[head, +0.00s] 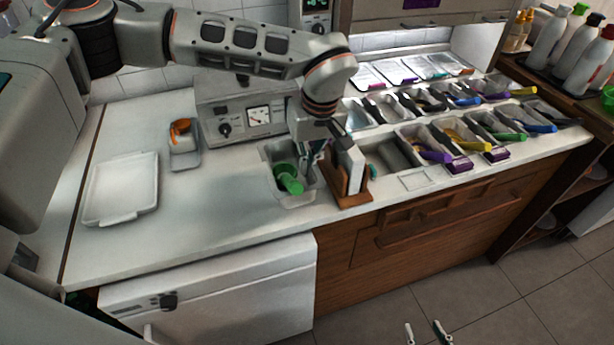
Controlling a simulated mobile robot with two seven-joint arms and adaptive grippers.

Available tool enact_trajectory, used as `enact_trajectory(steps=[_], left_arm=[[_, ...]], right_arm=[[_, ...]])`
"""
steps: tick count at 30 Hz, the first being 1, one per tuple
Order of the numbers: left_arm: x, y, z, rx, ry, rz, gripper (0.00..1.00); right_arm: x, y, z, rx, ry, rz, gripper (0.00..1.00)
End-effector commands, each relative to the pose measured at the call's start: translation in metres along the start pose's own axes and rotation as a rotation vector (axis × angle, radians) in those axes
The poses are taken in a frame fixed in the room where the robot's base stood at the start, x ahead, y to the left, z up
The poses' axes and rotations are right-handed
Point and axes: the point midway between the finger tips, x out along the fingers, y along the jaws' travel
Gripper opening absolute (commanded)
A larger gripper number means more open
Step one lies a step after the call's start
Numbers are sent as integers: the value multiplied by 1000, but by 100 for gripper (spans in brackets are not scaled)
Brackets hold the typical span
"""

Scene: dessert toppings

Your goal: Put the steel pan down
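A small steel pan (270,153) with a green-handled tool (288,179) in it is at the front middle of the white counter. I cannot tell whether the pan rests on the counter or is held just above it. My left gripper (314,158) points down at the pan's right rim. Its fingers are dark, small and partly hidden, so their grip on the rim is unclear. My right gripper (425,333) shows only its two fingertips at the bottom edge, apart and empty, over the floor.
A wooden block stand (349,199) is close to the pan's right. Topping bins with coloured handles (440,137) fill the counter's right. A white tray (122,188) and an orange-topped container (182,135) are at left. A grey machine (245,117) stands behind. The counter left of the pan is clear.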

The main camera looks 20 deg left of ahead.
Motion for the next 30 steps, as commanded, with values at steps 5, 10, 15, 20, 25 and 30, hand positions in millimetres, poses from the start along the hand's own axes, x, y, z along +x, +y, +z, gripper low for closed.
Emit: enact_trajectory(steps=[5, 10, 15, 20, 25, 30], left_arm=[[12, 1, 3, 1, -2, -2, 0], [37, 3, 7, 0, -3, -1, 0], [43, 4, 7, 0, 0, 1, 0], [43, 4, 7, 0, 0, 0, 0], [46, 4, 8, 1, 0, 0, 14], [46, 4, 8, 0, 0, -1, 21]], right_arm=[[0, 0, -1, 0, 1, 0, 40], [0, 0, -1, 0, 1, 0, 40], [0, 0, -1, 1, 1, 0, 40], [0, 0, -1, 1, 1, 0, 40], [0, 0, 0, 1, 1, 0, 40], [0, 0, 0, 1, 1, 0, 40]])
